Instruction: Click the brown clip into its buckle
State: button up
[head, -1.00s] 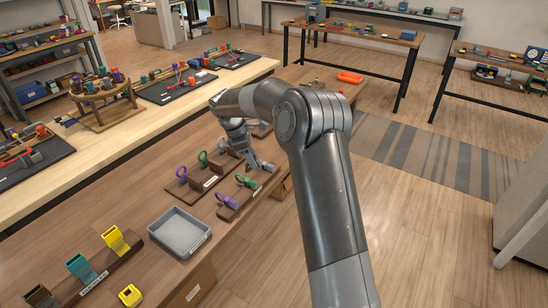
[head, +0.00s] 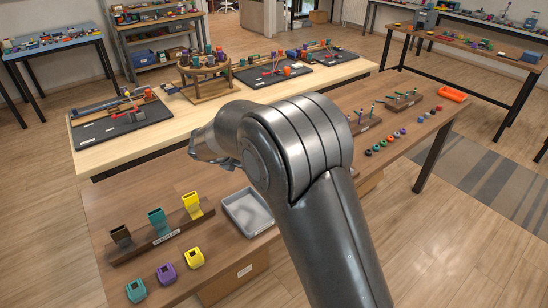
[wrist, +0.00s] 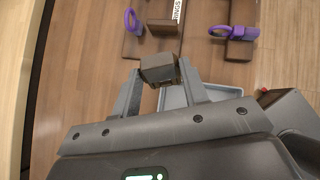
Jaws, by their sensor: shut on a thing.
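My gripper (wrist: 160,78) is shut on the brown clip (wrist: 160,66), a dark brown block between its two fingertips in the wrist view. In the head view my arm hides the held clip. The dark brown buckle (head: 120,236) stands tilted at the left end of a brown rack (head: 150,243) on the table. A teal buckle (head: 157,221) and a yellow buckle (head: 192,206) stand to its right in the same rack. The gripper is apart from the rack, which does not show in the wrist view.
Teal (head: 136,291), purple (head: 166,273) and yellow (head: 194,258) pieces lie in front of the rack. A grey tray (head: 234,204) is right of it, also partly seen below the held clip in the wrist view (wrist: 173,99). Purple rings (wrist: 131,20) sit on holders beyond.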

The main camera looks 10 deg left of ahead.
jog(key=s+a+n+t+y, duration=0.1)
jog(key=s+a+n+y, duration=0.1)
jog(key=a, duration=0.3)
jog(key=s+a+r+n+t+y, duration=0.1)
jog(key=s+a+n+y, duration=0.1)
jog(key=s+a, duration=0.3)
jog(key=s+a+r+n+t+y, duration=0.1)
jog(key=s+a+n+y, duration=0.1)
jog(key=a, duration=0.4)
jog(key=shift+s+a+r+n+y, duration=0.1)
jog(key=shift+s+a+n+y, duration=0.1)
jog(key=shift+s+n, duration=0.35)
jog(key=shift+s+a+r+n+y, duration=0.15)
jog(key=shift+s+n, duration=0.2)
jog(key=shift+s, duration=0.25)
jog(key=s+a+r+n+g+y, duration=0.1)
jog(key=s+a+n+y, duration=0.2)
jog(key=s+a, duration=0.4)
jog(key=s+a+r+n+y, duration=0.2)
jog(key=s+a+n+y, duration=0.15)
jog(key=s+a, duration=0.4)
jog(key=shift+g, duration=0.3)
jog(key=shift+s+d+f, duration=0.2)
jog(key=shift+s+f, duration=0.1)
jog(key=shift+f, duration=0.95)
jog(key=shift+s+d+f, duration=0.25)
jog(key=shift+f, duration=0.95)
jog(key=shift+s+d+f, duration=0.2)
jog(key=shift+s+f, duration=0.1)
jog(key=shift+f, duration=0.95)
